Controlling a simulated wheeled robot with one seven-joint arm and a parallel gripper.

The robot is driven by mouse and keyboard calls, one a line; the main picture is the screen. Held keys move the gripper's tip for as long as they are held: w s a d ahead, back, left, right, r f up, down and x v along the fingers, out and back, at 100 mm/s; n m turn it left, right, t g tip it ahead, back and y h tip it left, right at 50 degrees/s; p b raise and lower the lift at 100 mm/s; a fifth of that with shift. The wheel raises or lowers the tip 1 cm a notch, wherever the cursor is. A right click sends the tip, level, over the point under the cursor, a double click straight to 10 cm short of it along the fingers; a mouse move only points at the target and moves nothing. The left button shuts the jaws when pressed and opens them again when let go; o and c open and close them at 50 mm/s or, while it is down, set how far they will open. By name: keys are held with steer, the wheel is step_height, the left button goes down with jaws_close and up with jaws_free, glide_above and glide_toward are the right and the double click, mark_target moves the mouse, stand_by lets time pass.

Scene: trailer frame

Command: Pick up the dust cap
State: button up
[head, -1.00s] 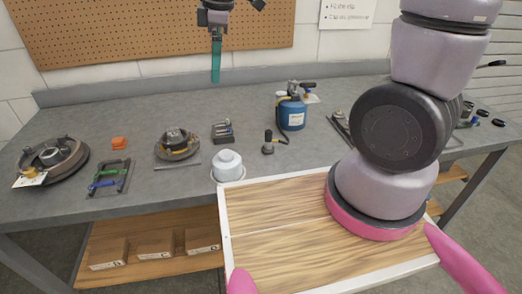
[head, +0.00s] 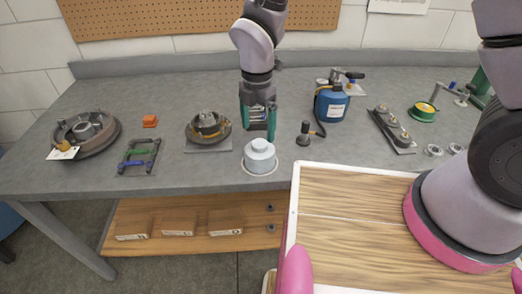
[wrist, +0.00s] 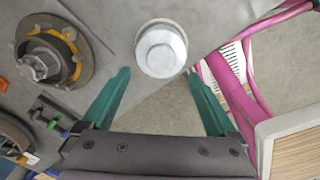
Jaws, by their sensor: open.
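The dust cap, a pale grey stepped round cap (head: 260,155), sits upright on a thin light ring near the bench's front edge. In the wrist view the cap (wrist: 161,50) is seen from above, at the top middle, just beyond the fingertips. My gripper (head: 258,132) has teal fingers and hangs pointing down just above and behind the cap in the head view. In the wrist view the open fingers (wrist: 158,74) are spread wider than the cap, with nothing between them. I cannot tell whether a finger touches the cap.
Left of the cap are a hub assembly (head: 208,126), a green-and-blue clamp frame (head: 138,155), an orange block (head: 150,120) and a brake drum (head: 85,138). A blue gas canister (head: 331,104) and a black-handled tool (head: 304,135) stand to the right. My wooden deck lies close in front.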

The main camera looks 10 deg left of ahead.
mark_target(260, 143)
steer(key=f, duration=0.5)
steer(key=shift+w+d, duration=0.2)
steer(key=shift+r, duration=0.1)
jaws_close()
